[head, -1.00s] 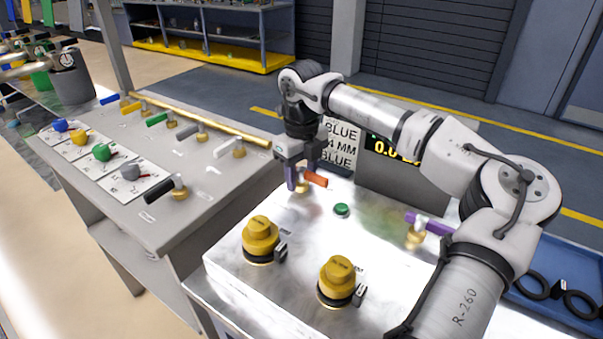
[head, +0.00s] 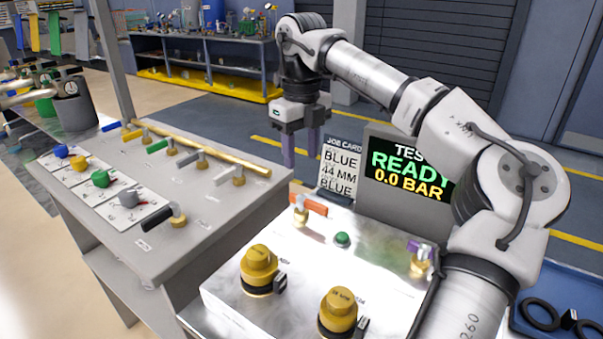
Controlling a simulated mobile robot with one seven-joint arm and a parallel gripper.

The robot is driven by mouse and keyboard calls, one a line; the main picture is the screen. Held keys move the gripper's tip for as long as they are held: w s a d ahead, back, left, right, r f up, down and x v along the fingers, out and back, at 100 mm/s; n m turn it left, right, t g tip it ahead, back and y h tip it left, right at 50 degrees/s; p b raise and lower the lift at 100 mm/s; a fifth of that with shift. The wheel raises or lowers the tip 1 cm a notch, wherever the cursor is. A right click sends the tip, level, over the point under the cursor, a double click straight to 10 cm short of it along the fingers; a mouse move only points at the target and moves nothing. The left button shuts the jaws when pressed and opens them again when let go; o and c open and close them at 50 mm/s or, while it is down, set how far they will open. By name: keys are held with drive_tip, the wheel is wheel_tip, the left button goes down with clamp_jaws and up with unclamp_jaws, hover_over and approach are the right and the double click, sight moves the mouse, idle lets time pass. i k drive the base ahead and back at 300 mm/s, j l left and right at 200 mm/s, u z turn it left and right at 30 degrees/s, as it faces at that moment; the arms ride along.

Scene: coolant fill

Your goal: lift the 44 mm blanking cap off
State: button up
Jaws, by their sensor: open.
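Two yellow blanking caps stand on the metal bench top in the head view: a left cap (head: 259,264) and a right cap (head: 339,308). Each sits upright on a dark-ringed port with a small black clip beside it. Their lettering is too small to read surely, so I cannot tell which is 44 mm. My gripper (head: 301,155) is open and empty, pointing down with two purple fingers. It hangs well above the back of the bench, behind and apart from both caps.
The job card (head: 341,168) reads BLUE, 44 MM, BLUE. The test screen (head: 405,172) shows READY, 0.0 BAR. An orange-handled valve (head: 308,206), green button (head: 342,240) and purple-handled valve (head: 420,250) stand behind the caps. A side bench (head: 205,235) carries coloured valves.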

sight(259, 266)
drive_tip(key=k, duration=1)
